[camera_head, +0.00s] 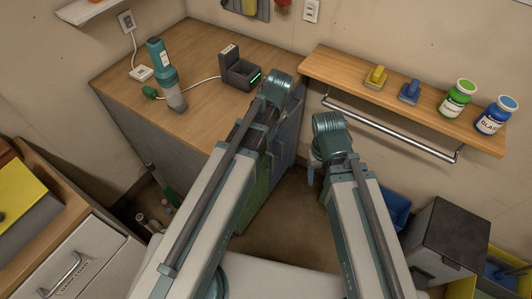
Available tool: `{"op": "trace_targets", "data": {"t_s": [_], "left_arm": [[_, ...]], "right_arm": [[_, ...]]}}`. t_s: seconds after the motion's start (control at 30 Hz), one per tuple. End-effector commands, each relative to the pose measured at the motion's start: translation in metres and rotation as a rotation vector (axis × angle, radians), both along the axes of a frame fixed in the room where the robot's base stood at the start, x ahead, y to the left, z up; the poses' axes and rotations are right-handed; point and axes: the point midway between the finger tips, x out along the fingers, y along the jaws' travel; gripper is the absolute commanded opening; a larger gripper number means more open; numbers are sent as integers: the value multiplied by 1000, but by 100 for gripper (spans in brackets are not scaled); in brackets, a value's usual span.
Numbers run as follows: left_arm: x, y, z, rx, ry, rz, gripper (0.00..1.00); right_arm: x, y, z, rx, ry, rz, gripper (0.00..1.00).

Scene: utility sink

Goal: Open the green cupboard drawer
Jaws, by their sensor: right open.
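A green cupboard front (256,196) shows in a narrow strip under the wood-topped counter, mostly hidden behind my left arm. A drawer handle on it cannot be made out. My right arm reaches forward, and a small part of my right gripper (312,168) hangs below its end, to the right of the cupboard and apart from it. The right gripper is open, with nothing seen in it. My left arm ends over the counter's right edge, and its gripper is hidden from view.
A wooden shelf (410,100) with a metal rail (390,132) is on the right wall. A grey bin (445,240) stands lower right. Open floor lies between my arms.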

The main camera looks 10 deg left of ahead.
Motion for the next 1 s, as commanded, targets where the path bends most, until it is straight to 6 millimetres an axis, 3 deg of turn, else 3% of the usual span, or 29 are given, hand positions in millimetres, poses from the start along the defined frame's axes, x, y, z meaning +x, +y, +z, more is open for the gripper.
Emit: {"op": "trace_targets", "data": {"t_s": [0.37,1.0], "left_arm": [[1,3,-23,-1,0,0,47],[7,18,-111,-1,0,0,47]], "right_arm": [[0,0,-23,0,0,0,67],[0,0,-111,0,0,0,67]]}}
